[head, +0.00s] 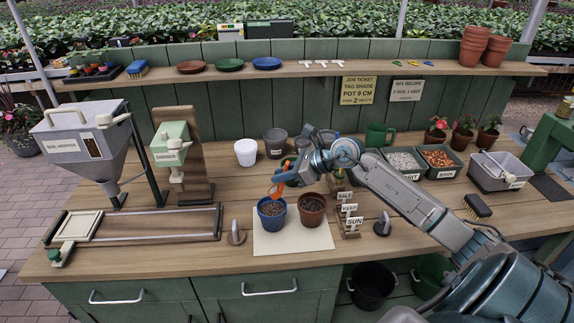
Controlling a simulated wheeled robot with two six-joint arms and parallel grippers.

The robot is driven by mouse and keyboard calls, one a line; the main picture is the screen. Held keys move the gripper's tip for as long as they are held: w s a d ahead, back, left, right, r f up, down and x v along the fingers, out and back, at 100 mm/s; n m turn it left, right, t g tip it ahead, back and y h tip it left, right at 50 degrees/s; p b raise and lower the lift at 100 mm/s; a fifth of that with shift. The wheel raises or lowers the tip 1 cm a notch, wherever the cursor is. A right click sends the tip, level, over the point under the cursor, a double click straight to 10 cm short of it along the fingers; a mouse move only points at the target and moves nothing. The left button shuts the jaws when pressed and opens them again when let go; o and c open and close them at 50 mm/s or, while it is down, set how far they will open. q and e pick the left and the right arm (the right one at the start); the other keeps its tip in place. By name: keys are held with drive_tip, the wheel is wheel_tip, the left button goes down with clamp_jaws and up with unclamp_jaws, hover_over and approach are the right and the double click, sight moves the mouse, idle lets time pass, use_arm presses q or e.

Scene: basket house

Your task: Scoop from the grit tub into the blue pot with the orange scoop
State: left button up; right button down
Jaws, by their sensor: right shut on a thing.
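The blue pot (271,221) stands on a pale mat (290,241) near the front of the bench, with dark brown material inside. The orange scoop (277,188) is in my right gripper (288,176), just above the back rim of the blue pot. My right gripper is shut on the scoop; its fingers are small and partly hidden by the wrist. Whether the scoop carries grit cannot be told. The grit tub (386,173), filled with pale grey grit, stands to the right, behind my right forearm. My left gripper is not in view.
A brown pot (312,217) stands close right of the blue pot. Small signs (353,222) stand right of the mat. The bark tub (455,173) adjoins the grit tub. White (246,153) and grey (275,152) pots stand behind. The bench left of the mat has some free room.

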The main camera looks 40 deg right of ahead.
drive_tip(key=w+g+h+p, duration=0.1)
drive_tip(key=w+a+g+h+p, duration=0.1)
drive_tip(key=a+g+p, duration=0.1)
drive_tip(key=shift+w+r+g+h+p, duration=0.25)
drive_tip(key=shift+w+g+h+p, duration=0.05)
drive_tip(key=shift+w+h, duration=0.1)
drive_tip(key=shift+w+a+f+g+h+p, duration=0.2)
drive_tip(key=shift+w+a+g+h+p, duration=0.15)
drive_tip(key=shift+w+g+h+p, duration=0.25)
drive_tip(key=shift+s+f+g, duration=0.1)
drive_tip(key=shift+g, duration=0.2)
idle(0.3)
